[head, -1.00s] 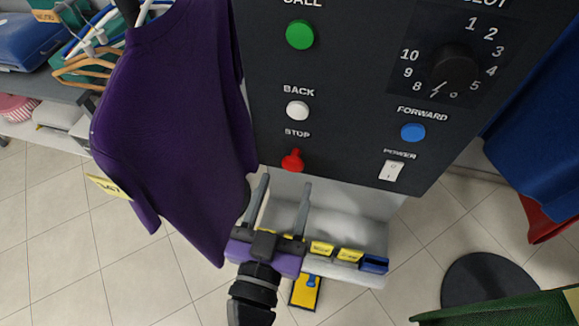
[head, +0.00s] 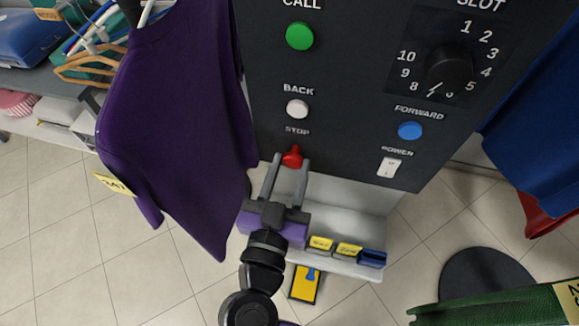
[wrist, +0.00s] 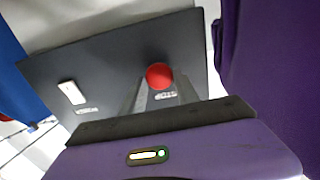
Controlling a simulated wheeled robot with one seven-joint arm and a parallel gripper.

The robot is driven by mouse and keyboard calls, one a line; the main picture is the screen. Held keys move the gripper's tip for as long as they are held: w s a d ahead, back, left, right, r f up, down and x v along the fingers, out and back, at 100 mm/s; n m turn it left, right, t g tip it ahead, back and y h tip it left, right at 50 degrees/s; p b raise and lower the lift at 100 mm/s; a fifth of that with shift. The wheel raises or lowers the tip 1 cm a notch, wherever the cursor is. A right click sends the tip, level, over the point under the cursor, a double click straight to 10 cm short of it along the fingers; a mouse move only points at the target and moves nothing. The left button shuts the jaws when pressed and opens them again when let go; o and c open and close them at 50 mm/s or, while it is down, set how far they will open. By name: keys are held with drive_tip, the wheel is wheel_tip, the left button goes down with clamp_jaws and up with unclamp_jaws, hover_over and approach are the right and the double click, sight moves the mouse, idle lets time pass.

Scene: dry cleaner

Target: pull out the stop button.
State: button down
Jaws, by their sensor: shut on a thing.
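The red stop button (head: 292,157) stands out from the dark control panel (head: 345,120), under the STOP label. It also shows as a round red knob in the wrist view (wrist: 159,76). My gripper (head: 290,163) has its two grey fingers on either side of the button, shut on it. In the wrist view the fingers (wrist: 153,97) reach up to the button from below. How far the button stands out from the panel is hard to tell.
Around it are a white BACK button (head: 297,109), green CALL button (head: 299,36), blue FORWARD button (head: 410,131), white POWER switch (head: 389,167) and SLOT dial (head: 449,66). A shelf (head: 345,262) with yellow tags sits below. A purple shirt (head: 175,120) hangs close at left.

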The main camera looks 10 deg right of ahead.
drive_tip(key=shift+s+f, duration=0.1)
drive_tip(key=shift+s+a+f+b, duration=0.1)
drive_tip(key=shift+s+a+b, duration=0.25)
drive_tip(key=shift+b, duration=0.55)
drive_tip(key=shift+s, duration=0.35)
drive_tip(key=c, duration=0.9)
unclamp_jaws()
drive_tip(key=shift+c, duration=0.2)
drive_tip(key=shift+r, duration=0.2)
drive_tip(key=b+v, duration=0.2)
drive_tip(key=v, duration=0.6)
